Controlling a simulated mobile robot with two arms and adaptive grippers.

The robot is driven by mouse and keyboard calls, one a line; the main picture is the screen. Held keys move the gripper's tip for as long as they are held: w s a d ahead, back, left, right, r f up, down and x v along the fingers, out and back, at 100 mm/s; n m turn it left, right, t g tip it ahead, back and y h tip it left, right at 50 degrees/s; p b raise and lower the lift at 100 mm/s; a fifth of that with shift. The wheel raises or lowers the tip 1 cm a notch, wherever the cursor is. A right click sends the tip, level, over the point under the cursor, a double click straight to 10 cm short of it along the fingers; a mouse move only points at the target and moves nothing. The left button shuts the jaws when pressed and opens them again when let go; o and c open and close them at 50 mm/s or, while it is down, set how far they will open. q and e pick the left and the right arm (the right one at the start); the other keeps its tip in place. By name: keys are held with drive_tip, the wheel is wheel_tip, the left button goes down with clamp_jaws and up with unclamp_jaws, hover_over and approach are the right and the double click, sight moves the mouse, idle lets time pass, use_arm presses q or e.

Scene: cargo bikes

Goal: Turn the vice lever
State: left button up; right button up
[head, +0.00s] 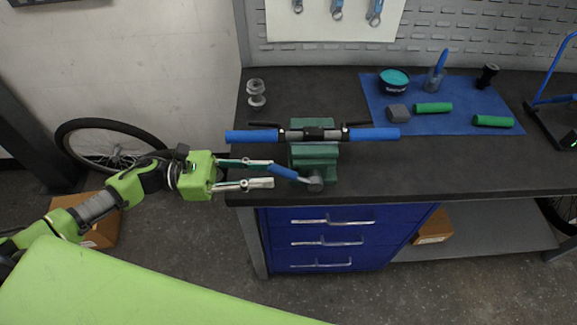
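A green bench vice (313,155) is mounted at the front edge of the dark workbench and holds a handlebar with blue grips. The vice lever has a blue handle (284,172) that slants from upper left down to a grey hub (315,184) at the vice's front. My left gripper (268,174) is left of the vice with its two fingers spread. The upper fingertip is close to the free end of the blue handle; I cannot tell whether they touch. My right gripper is not in view.
The handlebar (313,134) lies across the vice above the lever. A blue mat (450,92) with green grips and a cup is at the back right of the workbench (430,165). Blue drawers (290,229) are below the front edge. A wheel (72,150) leans on the left wall.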

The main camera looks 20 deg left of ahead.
sight(288, 172)
use_arm(q)
drive_tip(key=p+x, duration=0.1)
drive_tip(key=x, duration=0.3)
drive_tip(key=shift+w+d+r, duration=0.15)
drive_tip(key=shift+d, duration=0.25)
drive_tip(key=shift+w+d+f+p, duration=0.2)
drive_tip(key=shift+d+p, duration=0.15)
drive_tip(key=shift+d, duration=0.25)
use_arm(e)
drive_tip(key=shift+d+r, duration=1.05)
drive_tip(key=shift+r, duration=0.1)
use_arm(q)
clamp_jaws()
drive_tip(key=shift+w+r, duration=0.1)
drive_tip(key=shift+r, duration=0.05)
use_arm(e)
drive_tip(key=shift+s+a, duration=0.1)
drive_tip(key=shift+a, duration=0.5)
